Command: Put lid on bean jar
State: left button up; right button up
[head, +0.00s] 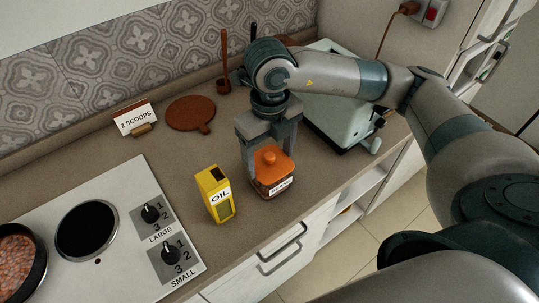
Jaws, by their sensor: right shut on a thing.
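The bean jar (280,188) stands on the brown counter, a clear jar with dark contents and a white label. The orange lid (271,163), with a round knob on top, is at the jar's mouth. I cannot tell whether it is fully seated. My right gripper (268,158) comes down from above, with its fingers on either side of the lid, and is shut on it. The far side of the jar is hidden. My left gripper is not in view.
A yellow oil box (216,194) stands close left of the jar. The stove (125,235) with a pan (40,262) is at lower left. A "2 scoops" sign (136,119), a round brown board (191,113) and a pale appliance (335,115) are behind. The counter's front edge is near.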

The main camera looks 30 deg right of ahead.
jog(key=o, duration=1.3)
jog(key=shift+c, duration=0.2)
jog(key=shift+r, duration=0.1)
jog(key=shift+r+p, duration=1.75)
jog(key=shift+r, duration=1.65)
grip_shut()
jog(key=shift+f+b, duration=1.45)
jog(key=shift+b, duration=0.05)
